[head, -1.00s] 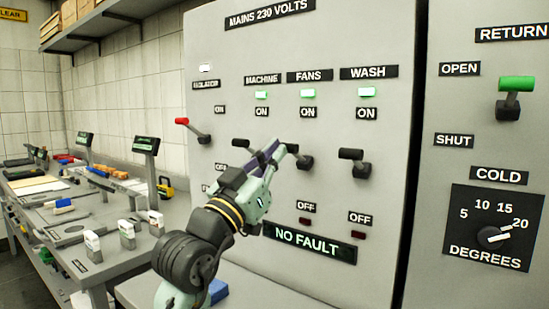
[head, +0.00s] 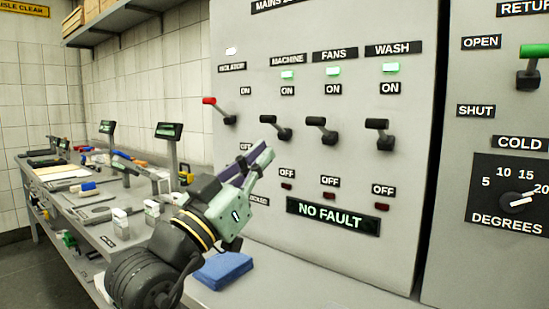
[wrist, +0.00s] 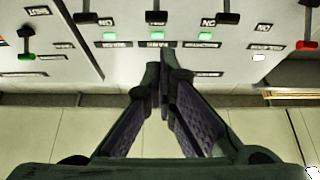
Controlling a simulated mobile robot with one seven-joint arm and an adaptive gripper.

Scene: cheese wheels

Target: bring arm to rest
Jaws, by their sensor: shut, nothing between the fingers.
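My gripper (head: 262,157) is shut and empty. In the head view it is in front of the lower left of the grey switch panel (head: 360,265), below the machine lever. It appears apart from the levers. In the wrist view its fingers (wrist: 162,90) point toward the panel, which shows upside down. The red isolator lever (head: 218,108), machine lever (head: 275,126), fans lever (head: 322,129) and wash lever (head: 379,133) show uncovered. The display (head: 333,216) reads NO FAULT.
A blue cloth or pad (head: 222,270) lies on the ledge below my gripper. A workbench (head: 60,205) with scales and tools runs along the left wall. At right is a cabinet with a green-handled lever (head: 530,66) and a degrees dial (head: 517,199).

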